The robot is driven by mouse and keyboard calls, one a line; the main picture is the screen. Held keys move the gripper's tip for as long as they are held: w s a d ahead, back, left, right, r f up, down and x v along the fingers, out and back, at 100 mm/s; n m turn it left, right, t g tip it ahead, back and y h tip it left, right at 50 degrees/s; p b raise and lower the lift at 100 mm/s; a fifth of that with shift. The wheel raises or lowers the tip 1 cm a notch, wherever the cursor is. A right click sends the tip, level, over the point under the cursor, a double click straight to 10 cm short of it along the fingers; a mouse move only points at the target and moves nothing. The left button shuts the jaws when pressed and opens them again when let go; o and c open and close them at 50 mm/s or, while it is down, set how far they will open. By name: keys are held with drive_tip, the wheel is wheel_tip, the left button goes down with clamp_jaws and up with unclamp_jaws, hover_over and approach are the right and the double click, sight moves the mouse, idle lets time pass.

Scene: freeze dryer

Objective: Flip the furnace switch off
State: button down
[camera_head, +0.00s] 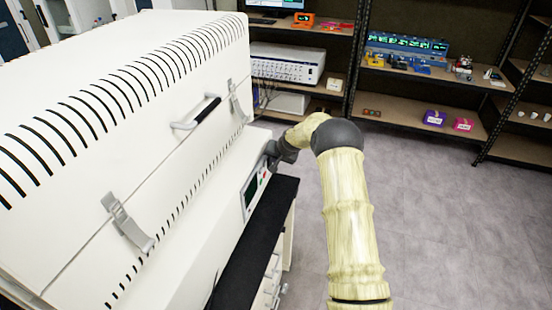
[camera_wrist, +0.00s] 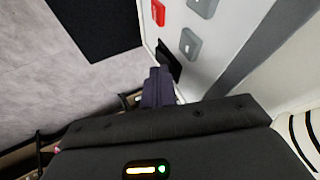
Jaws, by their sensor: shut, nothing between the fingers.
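The furnace (camera_head: 130,120) is the large white unit filling the left of the head view, with a sloped, slotted lid. Its control panel (camera_head: 254,190) is on the front, with a dark display and small buttons. In the wrist view the panel (camera_wrist: 220,50) shows a red button (camera_wrist: 158,12), grey buttons (camera_wrist: 190,43) and a small black piece (camera_wrist: 170,62) that looks like the switch. My gripper (camera_wrist: 158,78) is shut and empty, its fingertips right at the black piece. I cannot tell whether they touch, or the switch's position. My gripper (camera_head: 279,154) is partly hidden in the head view.
A black ledge (camera_head: 258,235) runs along the furnace front below the panel. The lid has a black handle (camera_head: 207,110) and metal latches (camera_head: 128,222). Shelves with equipment (camera_head: 405,55) stand at the back. The grey floor (camera_head: 440,220) to the right is clear.

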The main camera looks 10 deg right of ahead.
drive_tip(key=shift+r, duration=0.1)
drive_tip(key=shift+r+p, duration=0.3)
drive_tip(key=shift+r, duration=0.4)
drive_tip(key=d+b+v, duration=0.1)
drive_tip(key=b+v, duration=0.2)
drive_tip(key=v, duration=0.9)
drive_tip(key=shift+s+d+f+b, duration=0.15)
drive_tip(key=shift+d+f+b, duration=0.1)
drive_tip(key=shift+d+b, duration=0.1)
